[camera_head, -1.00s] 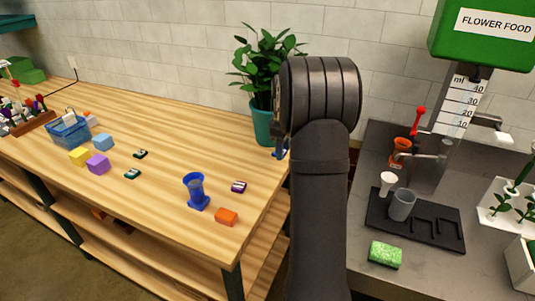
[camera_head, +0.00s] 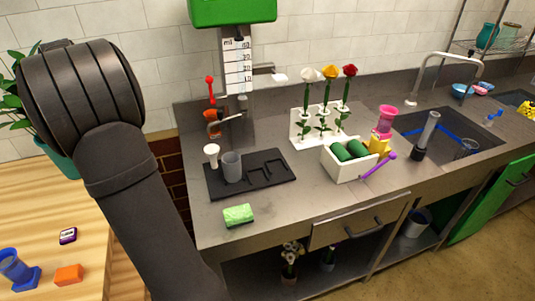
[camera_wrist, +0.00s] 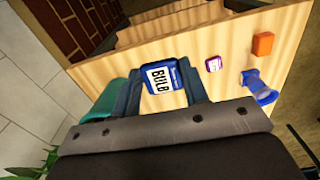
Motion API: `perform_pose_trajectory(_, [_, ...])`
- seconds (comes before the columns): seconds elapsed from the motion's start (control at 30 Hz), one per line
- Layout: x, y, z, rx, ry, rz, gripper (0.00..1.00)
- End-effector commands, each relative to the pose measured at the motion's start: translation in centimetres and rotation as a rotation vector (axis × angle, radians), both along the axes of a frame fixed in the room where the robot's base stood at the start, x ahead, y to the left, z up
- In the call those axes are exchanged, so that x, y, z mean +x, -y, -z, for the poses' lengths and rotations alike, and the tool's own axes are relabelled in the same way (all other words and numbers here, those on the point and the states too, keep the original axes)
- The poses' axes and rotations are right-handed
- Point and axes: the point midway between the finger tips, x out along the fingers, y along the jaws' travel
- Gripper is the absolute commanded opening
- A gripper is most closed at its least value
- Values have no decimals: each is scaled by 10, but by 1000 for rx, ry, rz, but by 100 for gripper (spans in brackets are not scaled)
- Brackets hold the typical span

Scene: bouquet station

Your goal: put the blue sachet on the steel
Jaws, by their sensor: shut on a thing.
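The blue sachet (camera_wrist: 165,77), with a white label reading "BULB", shows in the wrist view between the fingers of my gripper (camera_wrist: 163,88). My gripper is shut on it, above the wooden table. In the head view my arm hides the gripper and the sachet. The steel counter (camera_head: 300,205) stands to the right of the wooden table in the head view, with bare steel along its front.
On the steel are a black tray (camera_head: 282,178) with a grey cup (camera_head: 232,165), a green sponge (camera_head: 239,215), a flower rack (camera_head: 305,130) and a white box (camera_head: 345,172). The green dispenser (camera_head: 232,10) hangs above. A blue vase (camera_head: 14,268) and orange block (camera_head: 69,275) stand on the wooden table.

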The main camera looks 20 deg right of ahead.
Motion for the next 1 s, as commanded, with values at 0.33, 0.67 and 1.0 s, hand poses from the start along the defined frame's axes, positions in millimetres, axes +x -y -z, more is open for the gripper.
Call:
perform_pose_trajectory(0.33, [12,52,-20,-1,-2,96,20])
perform_pose_trajectory(0.67, [21,172,-22,-1,0,324,20])
perform_pose_trajectory(1.0, [-6,324,-23,0,0,622,20])
